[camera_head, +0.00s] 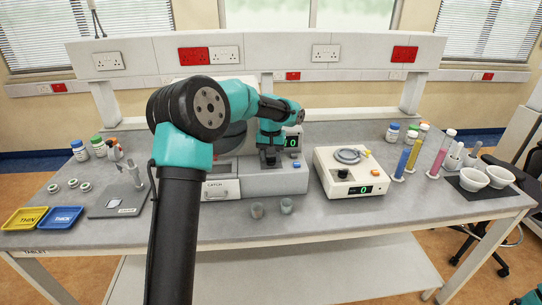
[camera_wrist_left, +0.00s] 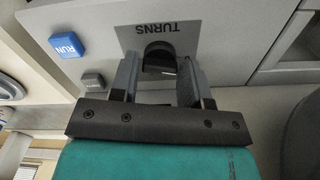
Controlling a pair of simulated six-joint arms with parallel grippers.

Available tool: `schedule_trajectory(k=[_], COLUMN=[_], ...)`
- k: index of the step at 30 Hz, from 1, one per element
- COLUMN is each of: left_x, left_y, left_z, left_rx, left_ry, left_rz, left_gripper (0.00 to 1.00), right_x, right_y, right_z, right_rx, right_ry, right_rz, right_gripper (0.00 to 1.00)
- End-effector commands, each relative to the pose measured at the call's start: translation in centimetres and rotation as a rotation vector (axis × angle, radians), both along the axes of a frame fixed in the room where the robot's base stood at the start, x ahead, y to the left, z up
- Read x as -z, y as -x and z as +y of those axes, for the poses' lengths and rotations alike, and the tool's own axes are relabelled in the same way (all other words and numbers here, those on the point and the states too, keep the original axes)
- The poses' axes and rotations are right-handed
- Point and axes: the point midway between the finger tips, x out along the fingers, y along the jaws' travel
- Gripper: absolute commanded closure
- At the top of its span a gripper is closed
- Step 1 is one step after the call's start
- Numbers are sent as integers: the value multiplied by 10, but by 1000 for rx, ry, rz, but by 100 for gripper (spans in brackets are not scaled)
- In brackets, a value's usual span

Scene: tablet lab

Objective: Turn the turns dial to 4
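The turns dial (camera_wrist_left: 160,58) is a dark round knob on a grey panel labelled TURNS, seen in the left wrist view. The two fingers of my left gripper (camera_wrist_left: 160,80) stand one on each side of it, very close; I cannot tell whether they touch it. My right gripper is in neither view.
A blue RUN button (camera_wrist_left: 67,45) and a grey button (camera_wrist_left: 93,82) sit beside the dial. A white device (camera_head: 350,172) with its own black knob and a 0 display stands to the right. Yellow and blue trays (camera_head: 62,217) lie at left.

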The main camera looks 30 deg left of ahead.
Motion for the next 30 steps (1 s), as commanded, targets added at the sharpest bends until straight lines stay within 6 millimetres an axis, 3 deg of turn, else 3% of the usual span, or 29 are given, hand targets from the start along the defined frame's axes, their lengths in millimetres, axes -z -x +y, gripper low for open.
schedule_trajectory(k=[9,20,30], left_x=[0,0,0], left_y=[0,0,0], left_z=[0,0,0], left_rx=[0,42,232], left_ry=[0,0,0], left_rz=[0,0,0], left_gripper=[88,88,88], right_x=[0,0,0], right_y=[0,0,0], right_z=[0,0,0], right_rx=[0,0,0], right_ry=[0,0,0], right_rz=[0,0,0], right_gripper=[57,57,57])
